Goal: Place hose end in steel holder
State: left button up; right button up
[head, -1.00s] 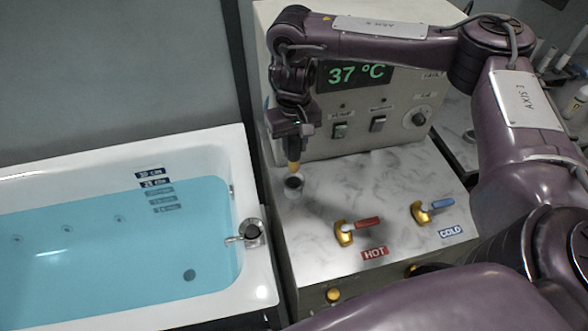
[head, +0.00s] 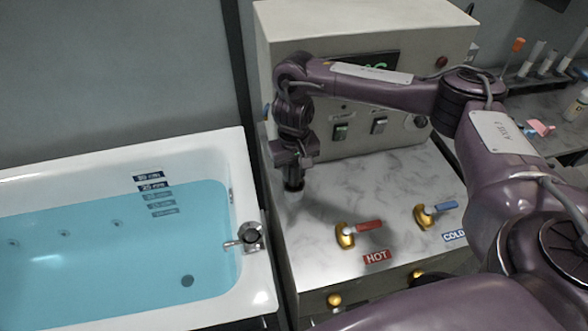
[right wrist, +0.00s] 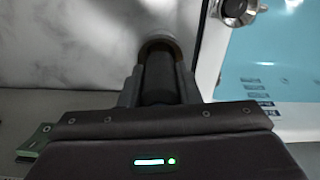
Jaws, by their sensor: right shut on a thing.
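My right gripper (head: 293,184) points straight down over the marble counter, at the steel holder (head: 294,195), a small grey cup. In the right wrist view (right wrist: 160,88) its fingers are shut on the dark cylindrical hose end (right wrist: 159,75). A rounded rim with a brownish edge shows around the far end of the hose end. The golden tip is hidden in the head view, and the gripper covers most of the holder. The tip appears to be at or inside the holder's mouth; how deep I cannot tell. My left gripper is not in view.
The hot tap (head: 347,234) with a red lever and the cold tap (head: 427,215) with a blue lever stand right of the holder. A control box (head: 275,60) rises behind. The water-filled bathtub (head: 245,185) is at the left.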

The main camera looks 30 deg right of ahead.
jog(key=o, duration=1.1)
jog(key=shift+f, duration=0.1)
jog(key=shift+c, duration=0.2)
notch_tip(320, 180, up, 12)
jog(key=shift+r+p, duration=0.2)
jog(key=shift+p, duration=0.8)
jog(key=shift+s+f, duration=0.1)
